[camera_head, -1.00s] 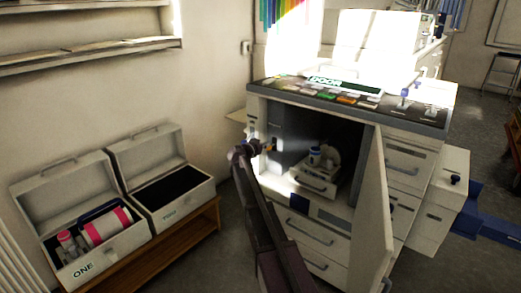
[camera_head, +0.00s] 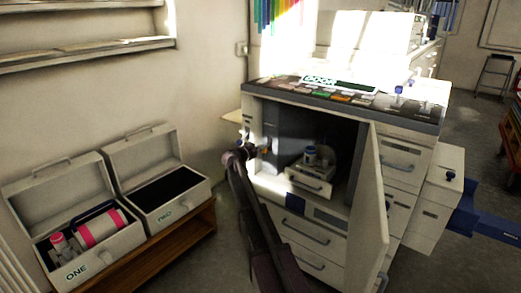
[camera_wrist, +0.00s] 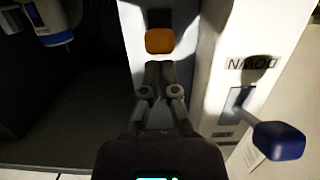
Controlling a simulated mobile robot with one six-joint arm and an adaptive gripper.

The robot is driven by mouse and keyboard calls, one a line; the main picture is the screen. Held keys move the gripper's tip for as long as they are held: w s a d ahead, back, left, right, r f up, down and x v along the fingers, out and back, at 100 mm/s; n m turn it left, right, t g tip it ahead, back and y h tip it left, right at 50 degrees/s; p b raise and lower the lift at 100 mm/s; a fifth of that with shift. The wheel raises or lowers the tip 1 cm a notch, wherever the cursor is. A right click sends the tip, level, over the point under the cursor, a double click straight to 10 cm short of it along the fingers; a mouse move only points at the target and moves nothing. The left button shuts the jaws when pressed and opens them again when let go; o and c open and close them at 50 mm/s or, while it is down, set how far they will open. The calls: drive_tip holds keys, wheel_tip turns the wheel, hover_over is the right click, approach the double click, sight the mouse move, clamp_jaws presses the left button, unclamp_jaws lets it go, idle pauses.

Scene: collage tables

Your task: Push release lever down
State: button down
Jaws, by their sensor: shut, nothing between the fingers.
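A lever with a dark blue knob (camera_wrist: 278,140) sticks out from a slot in a pale panel at the right of the wrist view. In the head view my gripper (camera_head: 250,152) is at the left edge of the open cabinet (camera_head: 345,190), and the lever is not clearly seen.
The cabinet door (camera_head: 372,215) stands open on the right. A small white unit with a handle (camera_head: 311,178) sits inside the cabinet. Two open boxes, one marked ONE (camera_head: 115,246) and another (camera_head: 180,213), stand on a wooden bench at the left. Bare floor lies between bench and cabinet.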

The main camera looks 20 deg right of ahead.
drive_tip(key=r+p+v, duration=0.1)
drive_tip(key=p+v, duration=0.1)
drive_tip(key=v, duration=0.9)
drive_tip(key=shift+p, duration=0.3)
drive_tip(key=shift+a, duration=0.1)
idle(0.3)
